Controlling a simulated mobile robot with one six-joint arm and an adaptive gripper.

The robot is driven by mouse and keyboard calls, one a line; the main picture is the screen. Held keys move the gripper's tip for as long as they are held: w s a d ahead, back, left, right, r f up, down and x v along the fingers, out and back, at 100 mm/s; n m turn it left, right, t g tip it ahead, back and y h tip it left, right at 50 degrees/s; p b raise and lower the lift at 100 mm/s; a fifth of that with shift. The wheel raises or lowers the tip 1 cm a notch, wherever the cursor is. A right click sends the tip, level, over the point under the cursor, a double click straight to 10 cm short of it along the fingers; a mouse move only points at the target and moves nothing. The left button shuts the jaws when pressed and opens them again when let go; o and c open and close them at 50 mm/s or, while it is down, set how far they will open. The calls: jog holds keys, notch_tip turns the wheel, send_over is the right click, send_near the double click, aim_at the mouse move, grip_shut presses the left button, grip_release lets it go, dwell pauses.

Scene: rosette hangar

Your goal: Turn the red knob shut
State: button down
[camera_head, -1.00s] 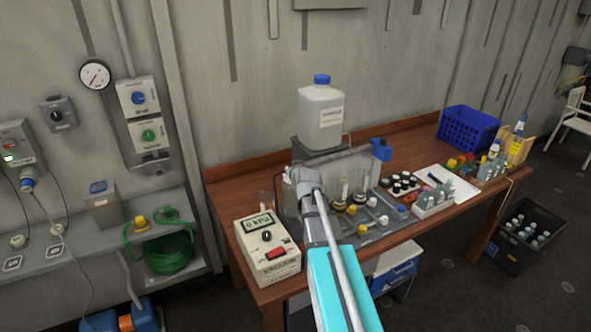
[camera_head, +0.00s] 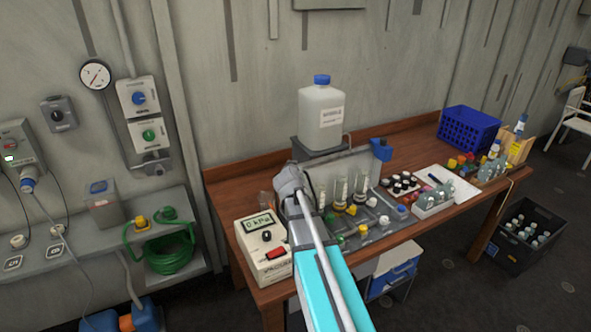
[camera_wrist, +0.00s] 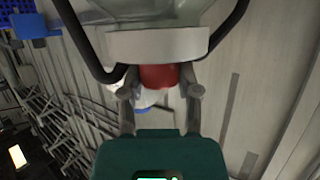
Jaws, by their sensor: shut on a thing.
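In the wrist view, the red knob (camera_wrist: 158,77) shows as a short red piece just below a pale round rim. My gripper (camera_wrist: 160,85) has one finger on each side of it and is shut on it. The knob's front is partly hidden, and its turn angle cannot be read. In the head view, my arm reaches over the bench's left half; its links hide the gripper and the knob.
A wooden bench (camera_head: 415,149) carries a white jug (camera_head: 322,118) on a dark stand, a vacuum meter box (camera_head: 265,264) and several glass tubes and vials. A blue crate (camera_head: 468,130) stands at the back right. A black crate (camera_head: 523,243) is on the floor.

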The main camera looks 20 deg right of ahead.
jog(key=shift+m+g+h, duration=1.1)
jog(key=shift+m+h, duration=0.2)
jog(key=shift+m, duration=0.1)
jog(key=shift+c, duration=1.5)
grip_release()
jog(key=shift+r, duration=0.1)
